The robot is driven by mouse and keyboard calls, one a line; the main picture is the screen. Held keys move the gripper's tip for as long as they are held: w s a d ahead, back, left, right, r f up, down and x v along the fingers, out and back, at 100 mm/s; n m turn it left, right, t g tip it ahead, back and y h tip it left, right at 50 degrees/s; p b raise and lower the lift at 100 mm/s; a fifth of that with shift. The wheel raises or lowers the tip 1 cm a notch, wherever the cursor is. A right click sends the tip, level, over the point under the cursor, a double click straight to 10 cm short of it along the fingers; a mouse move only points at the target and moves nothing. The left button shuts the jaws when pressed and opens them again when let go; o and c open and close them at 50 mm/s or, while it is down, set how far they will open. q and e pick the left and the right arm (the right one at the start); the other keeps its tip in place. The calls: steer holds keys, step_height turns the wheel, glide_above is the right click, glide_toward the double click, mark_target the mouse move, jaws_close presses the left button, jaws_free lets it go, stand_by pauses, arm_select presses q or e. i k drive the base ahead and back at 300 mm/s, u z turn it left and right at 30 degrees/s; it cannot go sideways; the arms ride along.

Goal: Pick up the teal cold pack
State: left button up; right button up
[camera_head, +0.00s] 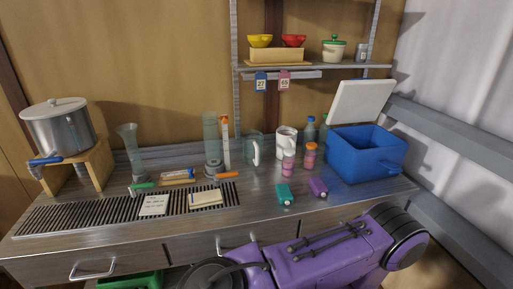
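The teal cold pack (285,194) is a small flat block with a pale cap at its front end. It lies on the metal workbench (262,212), near the front edge and right of the middle. A similar purple pack (318,187) lies just to its right, apart from it. Nothing covers the teal pack. Neither of my grippers shows in this view.
A blue cooler (366,153) with its white lid raised stands to the right. Pink-and-orange jars (310,155), a white pitcher (286,143) and clear vessels stand behind the packs. A slatted grate (95,212) and a pot (60,126) on a wooden stand are left.

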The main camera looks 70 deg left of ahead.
mark_target(284, 196)
steer(key=u, duration=0.05)
steer(key=k, duration=0.1)
steer(key=u, duration=1.3)
